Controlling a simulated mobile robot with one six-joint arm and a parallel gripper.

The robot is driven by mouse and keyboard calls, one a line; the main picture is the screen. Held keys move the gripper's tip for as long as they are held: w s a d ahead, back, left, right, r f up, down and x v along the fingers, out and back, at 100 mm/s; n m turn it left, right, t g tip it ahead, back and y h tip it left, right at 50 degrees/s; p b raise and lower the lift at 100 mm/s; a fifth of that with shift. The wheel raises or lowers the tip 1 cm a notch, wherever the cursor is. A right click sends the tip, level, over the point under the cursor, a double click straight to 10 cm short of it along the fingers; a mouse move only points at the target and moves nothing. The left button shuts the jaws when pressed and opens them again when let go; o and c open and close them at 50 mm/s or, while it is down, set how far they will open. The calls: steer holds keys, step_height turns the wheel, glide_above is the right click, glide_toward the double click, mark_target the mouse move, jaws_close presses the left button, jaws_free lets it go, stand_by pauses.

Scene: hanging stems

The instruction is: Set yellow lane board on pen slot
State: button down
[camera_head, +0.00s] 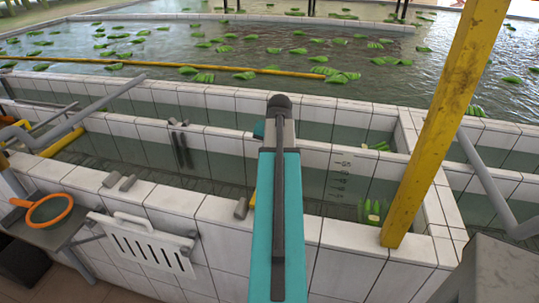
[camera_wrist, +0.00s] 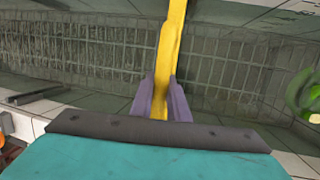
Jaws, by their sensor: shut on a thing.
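My gripper (camera_wrist: 167,98) shows in the wrist view, its two purple fingers closed on a long yellow board (camera_wrist: 172,45). The board runs from between the fingers up to the top edge of the picture, over the grated pen floor. In the head view my teal arm stands in the middle and the gripper cannot be made out. The held board cannot be surely picked out there. Paired dark upright strips (camera_head: 180,145) on the pen's inner wall look like a slot. Grey stubs (camera_head: 118,181) sit on the near wall's top.
A thick yellow post (camera_head: 435,130) leans at the right. A white slatted panel (camera_head: 142,243) hangs on the near tiled wall. An orange-rimmed net (camera_head: 50,209) lies at left. Grey pipes cross both sides. Green leaves float on the large pool (camera_head: 140,68) behind.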

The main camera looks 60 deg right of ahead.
steer(key=shift+f, duration=0.15)
steer(key=c, duration=1.6)
jaws_free()
steer(key=o, duration=1.4)
steer(key=shift+s, duration=0.15)
steer(key=shift+o, duration=0.2)
steer(key=p+v, duration=0.5)
steer(key=v, duration=0.5)
steer(key=shift+p, duration=0.4)
